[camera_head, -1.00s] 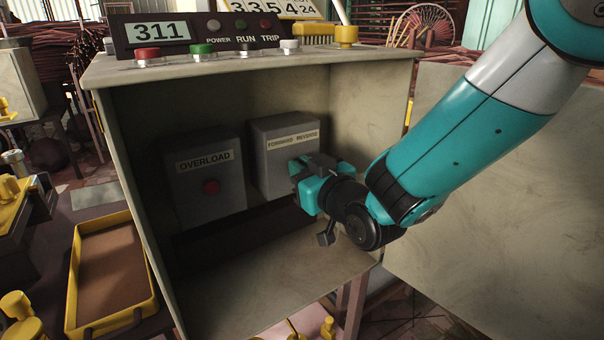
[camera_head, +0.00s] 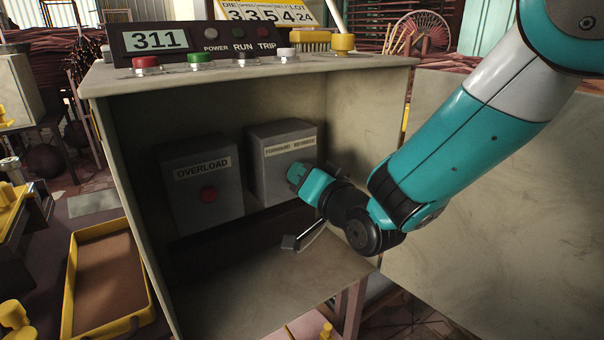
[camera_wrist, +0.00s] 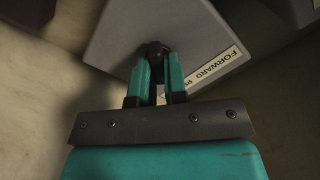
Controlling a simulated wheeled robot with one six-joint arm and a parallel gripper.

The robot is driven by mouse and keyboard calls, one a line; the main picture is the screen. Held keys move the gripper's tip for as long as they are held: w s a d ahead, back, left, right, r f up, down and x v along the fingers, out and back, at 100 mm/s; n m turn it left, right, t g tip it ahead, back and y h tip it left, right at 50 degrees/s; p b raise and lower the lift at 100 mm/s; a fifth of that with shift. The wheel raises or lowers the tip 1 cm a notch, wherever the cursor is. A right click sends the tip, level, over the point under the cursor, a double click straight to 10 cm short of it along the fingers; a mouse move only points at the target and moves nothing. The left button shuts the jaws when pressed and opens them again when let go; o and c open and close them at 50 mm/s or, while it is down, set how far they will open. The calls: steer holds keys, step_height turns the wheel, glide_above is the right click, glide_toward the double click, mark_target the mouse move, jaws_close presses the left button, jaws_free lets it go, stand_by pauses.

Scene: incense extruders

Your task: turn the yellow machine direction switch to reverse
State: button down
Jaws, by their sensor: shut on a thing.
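The direction switch box (camera_head: 268,172) is a grey box labelled FORWARD REVERSE, on the back wall inside the open cabinet. In the wrist view its face (camera_wrist: 128,32) and label (camera_wrist: 222,68) appear rotated. My gripper (camera_head: 298,174) is at the right part of the box front, below the label. In the wrist view my gripper (camera_wrist: 158,62) has its teal fingers close together on a small dark knob (camera_wrist: 155,50), the switch handle. The fingers hide most of the knob, and I cannot tell which word it points to.
A grey OVERLOAD box (camera_head: 203,188) with a red button stands left of the switch box. A yellow-rimmed tray (camera_head: 70,285) is at lower left.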

steer(key=shift+m, duration=0.6)
steer(key=c, duration=1.2)
jaws_free()
steer(key=shift+o, duration=0.2)
steer(key=b+v, duration=1.6)
steer(key=v, duration=0.1)
steer(key=shift+d+b, duration=0.25)
steer(key=shift+b, duration=0.05)
steer(key=shift+s, duration=0.1)
